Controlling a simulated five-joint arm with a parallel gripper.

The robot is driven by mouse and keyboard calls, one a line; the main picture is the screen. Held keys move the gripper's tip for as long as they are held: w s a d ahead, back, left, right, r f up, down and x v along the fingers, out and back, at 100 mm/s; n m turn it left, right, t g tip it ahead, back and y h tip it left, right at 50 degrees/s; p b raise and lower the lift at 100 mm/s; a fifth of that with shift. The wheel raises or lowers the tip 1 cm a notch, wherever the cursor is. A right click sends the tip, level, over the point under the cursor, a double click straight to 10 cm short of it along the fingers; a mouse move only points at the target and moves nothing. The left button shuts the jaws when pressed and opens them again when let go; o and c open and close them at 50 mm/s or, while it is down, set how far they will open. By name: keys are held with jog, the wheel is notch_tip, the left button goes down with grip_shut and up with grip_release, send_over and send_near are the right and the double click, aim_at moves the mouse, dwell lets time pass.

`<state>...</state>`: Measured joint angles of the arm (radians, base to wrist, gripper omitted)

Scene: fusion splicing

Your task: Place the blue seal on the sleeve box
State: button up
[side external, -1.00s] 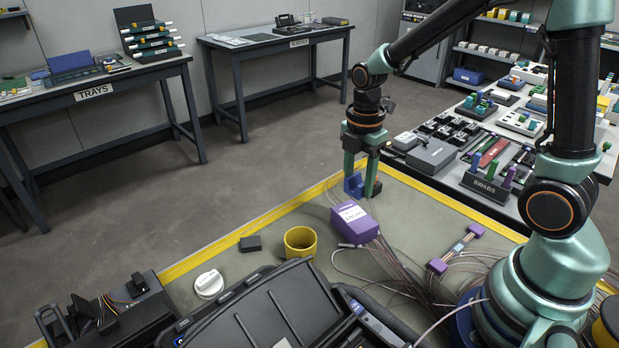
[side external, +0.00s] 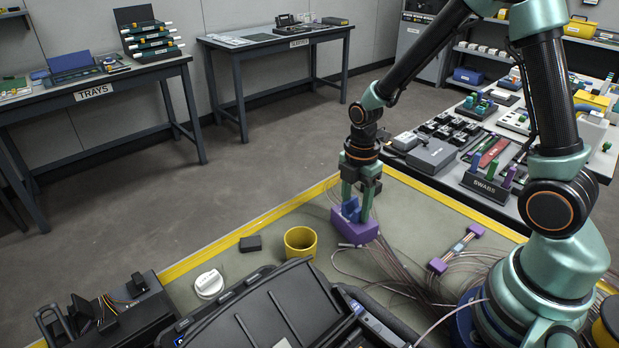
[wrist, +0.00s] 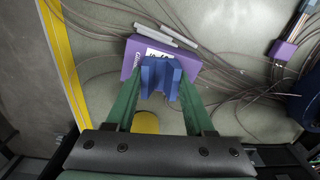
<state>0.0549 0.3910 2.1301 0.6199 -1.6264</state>
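The blue seal (side external: 350,209) is between the fingers of my gripper (side external: 357,207). It also shows in the wrist view (wrist: 160,76), filling the space between the green fingertips (wrist: 160,88). My gripper is shut on it. The purple sleeve box (side external: 355,231) lies on the mat directly below the seal. In the wrist view the box (wrist: 129,63), with its white label, is partly covered by the seal and fingers. The seal is over the box top, at or very near its surface; I cannot tell whether they touch.
A yellow ring-shaped cup (side external: 300,242) stands left of the box, with a small black block (side external: 250,244) and a white round cap (side external: 209,284) farther left. Thin cables (side external: 400,275) run right of the box. An open black case (side external: 270,310) lies in front.

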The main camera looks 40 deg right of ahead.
jog(key=o, duration=0.3)
jog(key=shift+r, duration=0.1)
notch_tip(320, 180, up, 12)
jog(key=f, duration=0.1)
jog(key=shift+s+a+r+m+t, duration=0.35)
jog(key=shift+s+r+m+t, duration=0.95)
jog(key=shift+m, duration=1.7)
jog(key=shift+s+a+r+m+t, duration=0.45)
jog(key=shift+s+r+m, duration=0.95)
jog(key=shift+m, duration=1.6)
jog(key=shift+s+a+r+m+t, duration=0.2)
jog(key=shift+s+r+m+t, duration=0.75)
jog(key=shift+r+m, duration=1.5)
jog(key=shift+w+f+m, duration=0.15)
jog(key=shift+f+m, duration=0.4)
jog(key=shift+f, duration=0.05)
